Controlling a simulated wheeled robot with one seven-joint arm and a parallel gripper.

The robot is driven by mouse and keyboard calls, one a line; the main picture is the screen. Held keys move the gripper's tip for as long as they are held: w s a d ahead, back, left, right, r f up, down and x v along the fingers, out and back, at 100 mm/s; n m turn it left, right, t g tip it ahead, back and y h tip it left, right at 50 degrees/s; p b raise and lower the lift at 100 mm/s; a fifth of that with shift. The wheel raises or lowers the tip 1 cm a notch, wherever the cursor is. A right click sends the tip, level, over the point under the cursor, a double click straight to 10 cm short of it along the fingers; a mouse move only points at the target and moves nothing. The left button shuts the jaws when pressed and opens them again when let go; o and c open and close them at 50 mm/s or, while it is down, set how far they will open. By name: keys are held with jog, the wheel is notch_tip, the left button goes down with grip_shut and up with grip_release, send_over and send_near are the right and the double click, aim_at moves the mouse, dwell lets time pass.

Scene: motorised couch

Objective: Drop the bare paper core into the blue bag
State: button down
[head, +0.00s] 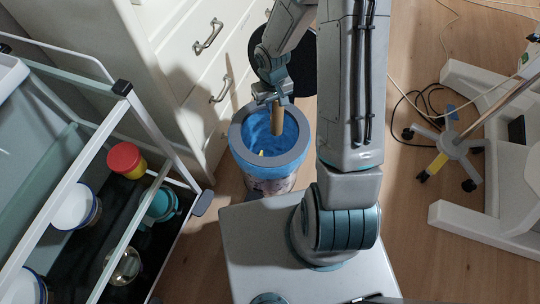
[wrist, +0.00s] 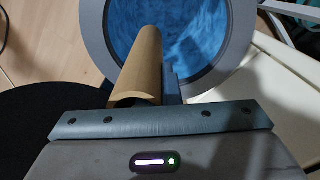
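The bare paper core (head: 277,118) is a brown cardboard tube. It hangs down from my gripper (head: 271,94) over the opening of the blue bag (head: 258,130). The bag lines a round bin with a grey rim (head: 240,143). In the wrist view the core (wrist: 142,62) points away from my gripper (wrist: 150,98) towards the blue bag (wrist: 185,30), with its end over the opening. My gripper appears shut on the core; one finger shows beside it, the other is hidden. A small yellow thing shows inside the bag.
A white drawer cabinet (head: 185,40) stands close behind and left of the bin. A metal trolley (head: 120,155) with cups and bowls is at the left. A wheeled stand (head: 452,143) and cables are on the floor at the right.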

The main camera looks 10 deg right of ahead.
jog(key=c, duration=1.6)
grip_release()
jog(key=shift+o, duration=0.2)
notch_tip(320, 180, up, 14)
jog(key=p, duration=0.4)
jog(key=s+r+t+p, duration=0.1)
jog(key=s+r+p, duration=0.4)
jog(key=r, duration=0.6)
jog(key=s+d+r+m+t+p, duration=0.1)
jog(key=s+r+p, duration=0.5)
jog(key=r, duration=0.6)
jog(key=s+d+r+m+p, duration=0.1)
jog(key=s+r+p, duration=0.5)
jog(key=r, duration=0.6)
jog(key=shift+r+t+p, duration=0.25)
jog(key=shift+t+p, duration=0.15)
jog(key=shift+p, duration=0.75)
